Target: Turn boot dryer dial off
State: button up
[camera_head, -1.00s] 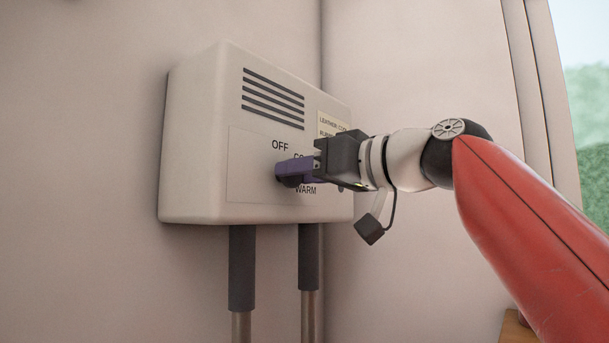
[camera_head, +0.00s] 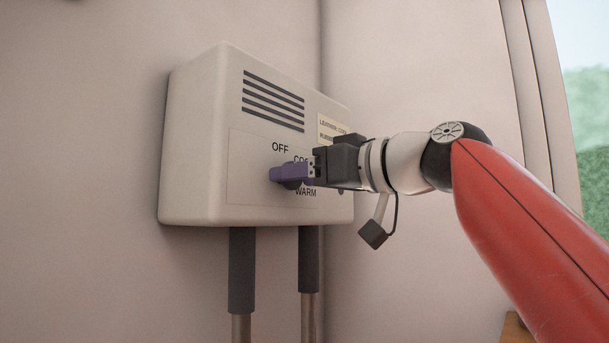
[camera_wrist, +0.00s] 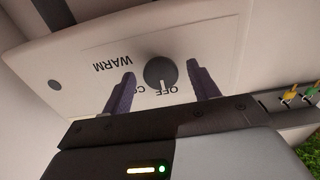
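The boot dryer (camera_head: 195,150) is a pale box on the wall with OFF, COOL and WARM lettering on its front panel. Its round dark grey dial (camera_wrist: 159,72) shows between my two purple fingers in the wrist view. A white mark on the dial points toward the OFF lettering; its exact alignment is hard to tell. My gripper (camera_wrist: 162,88) is open, with a gap between each finger and the dial. In the head view my gripper (camera_head: 284,174) is at the panel and hides most of the dial and part of COOL.
Two dark-sleeved pipes (camera_head: 242,270) run down from the box. A vent grille (camera_head: 273,100) and a small label (camera_head: 330,128) are on its front. In the wrist view, green and yellow items (camera_wrist: 290,95) show at the right. The wall left of the box is clear.

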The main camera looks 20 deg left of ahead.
jog(key=b+v, duration=0.2)
jog(key=v, duration=0.6)
jog(key=shift+b, duration=0.3)
jog(key=shift+a, duration=0.1)
